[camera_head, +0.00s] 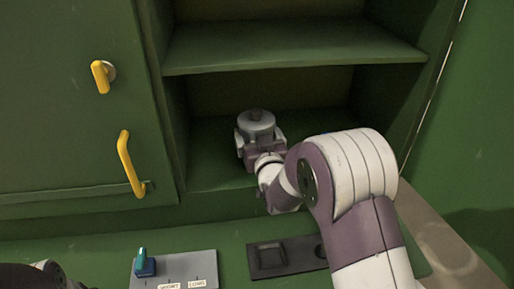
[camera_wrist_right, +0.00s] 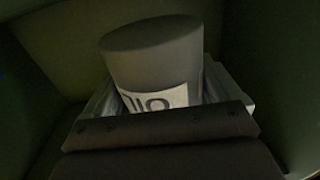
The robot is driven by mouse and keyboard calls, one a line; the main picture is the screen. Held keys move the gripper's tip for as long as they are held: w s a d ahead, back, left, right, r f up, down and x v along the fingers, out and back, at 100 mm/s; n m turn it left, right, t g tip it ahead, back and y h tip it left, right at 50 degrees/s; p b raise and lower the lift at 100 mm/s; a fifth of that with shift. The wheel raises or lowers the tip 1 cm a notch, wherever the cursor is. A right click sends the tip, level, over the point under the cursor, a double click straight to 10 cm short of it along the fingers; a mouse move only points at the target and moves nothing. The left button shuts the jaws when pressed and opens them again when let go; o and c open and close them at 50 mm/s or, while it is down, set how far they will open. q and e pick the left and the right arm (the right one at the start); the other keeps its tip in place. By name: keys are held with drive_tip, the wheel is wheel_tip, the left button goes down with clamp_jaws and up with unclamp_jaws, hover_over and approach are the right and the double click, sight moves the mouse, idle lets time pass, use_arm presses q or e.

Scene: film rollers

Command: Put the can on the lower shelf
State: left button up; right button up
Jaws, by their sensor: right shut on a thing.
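My right gripper (camera_head: 262,146) reaches into that compartment and is shut on the can. In the right wrist view the can (camera_wrist_right: 152,62) stands upright between the fingers, with a white label with dark letters partly hidden by the gripper. I cannot tell whether its base touches the lower shelf (camera_head: 210,165). Part of my left arm (camera_head: 45,270) shows at the bottom left corner; its fingers cannot be made out.
The upper shelf board (camera_head: 290,50) runs above the can. A closed green door with yellow handles (camera_head: 130,163) is on the left. Below are a grey panel with a teal knob (camera_head: 144,262) and a dark panel (camera_head: 285,258). The lower shelf has free room around the can.

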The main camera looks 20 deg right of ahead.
drive_tip(key=shift+w+f, duration=0.25)
drive_tip(key=shift+w, duration=0.05)
wheel_tip(320, 180, down, 4)
drive_tip(key=shift+f, duration=0.1)
drive_tip(key=o, duration=0.8)
drive_tip(key=shift+o, duration=0.2)
drive_tip(key=shift+s+r, duration=0.1)
drive_tip(key=shift+r, duration=0.2)
drive_tip(key=s+a, duration=0.2)
drive_tip(key=s, duration=0.9)
drive_tip(key=shift+s+f+b, duration=0.15)
drive_tip(key=shift+s+b, duration=0.25)
drive_tip(key=shift+b, duration=0.05)
